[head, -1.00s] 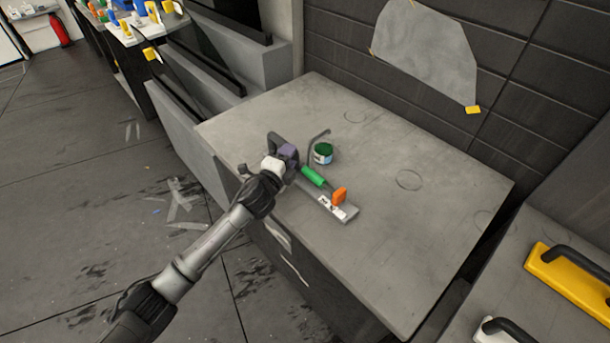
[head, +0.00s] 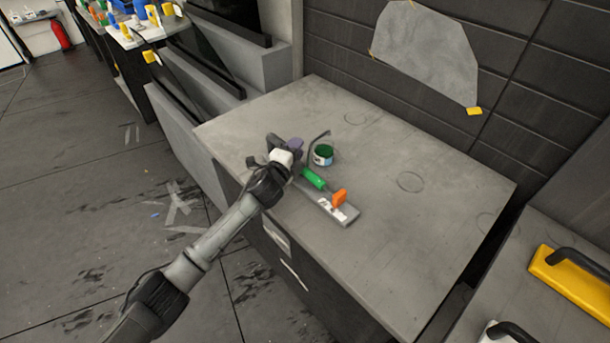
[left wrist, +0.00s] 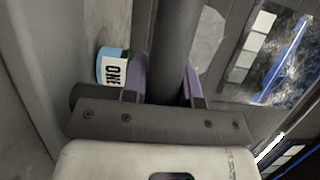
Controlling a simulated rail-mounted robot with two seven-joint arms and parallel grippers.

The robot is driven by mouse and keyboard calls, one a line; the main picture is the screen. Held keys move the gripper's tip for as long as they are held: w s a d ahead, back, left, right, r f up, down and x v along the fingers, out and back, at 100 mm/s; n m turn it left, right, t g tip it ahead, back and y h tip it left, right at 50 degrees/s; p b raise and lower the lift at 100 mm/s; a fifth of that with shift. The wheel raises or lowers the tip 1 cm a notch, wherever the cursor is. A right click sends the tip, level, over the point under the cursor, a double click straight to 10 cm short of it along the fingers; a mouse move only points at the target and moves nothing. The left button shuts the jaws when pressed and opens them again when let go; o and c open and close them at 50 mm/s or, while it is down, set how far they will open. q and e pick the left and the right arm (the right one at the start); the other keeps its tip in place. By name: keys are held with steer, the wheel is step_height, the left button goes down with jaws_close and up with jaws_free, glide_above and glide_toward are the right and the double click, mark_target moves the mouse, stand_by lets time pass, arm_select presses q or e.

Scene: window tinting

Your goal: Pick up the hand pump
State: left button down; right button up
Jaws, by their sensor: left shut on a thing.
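The hand pump (left wrist: 172,45) shows in the left wrist view as a dark grey cylinder standing between purple fingers. My left gripper (head: 292,148) is shut on it over the left part of the grey bench; the fingers also show in the left wrist view (left wrist: 166,85). In the head view the gripper hides most of the pump. A thin bent grey rod (head: 317,142) rises just right of the gripper; I cannot tell whether it belongs to the pump. The pump's lower end is hidden. My right gripper is not in view.
A small tub (head: 323,154) with green contents stands close right of the gripper. A green-handled tool (head: 313,179) and an orange piece (head: 339,197) lie on a grey strip in front. The bench's right half (head: 430,220) is clear. A yellow tool (head: 572,280) lies lower right.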

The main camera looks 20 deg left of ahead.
arm_select(q)
steer(key=shift+r, duration=0.1)
stand_by(0.5)
steer(key=s+d+r+p, duration=0.3)
steer(key=d+r+p, duration=0.1)
steer(key=d+r, duration=0.7)
steer(key=shift+d+p, duration=0.15)
steer(key=shift+p, duration=0.25)
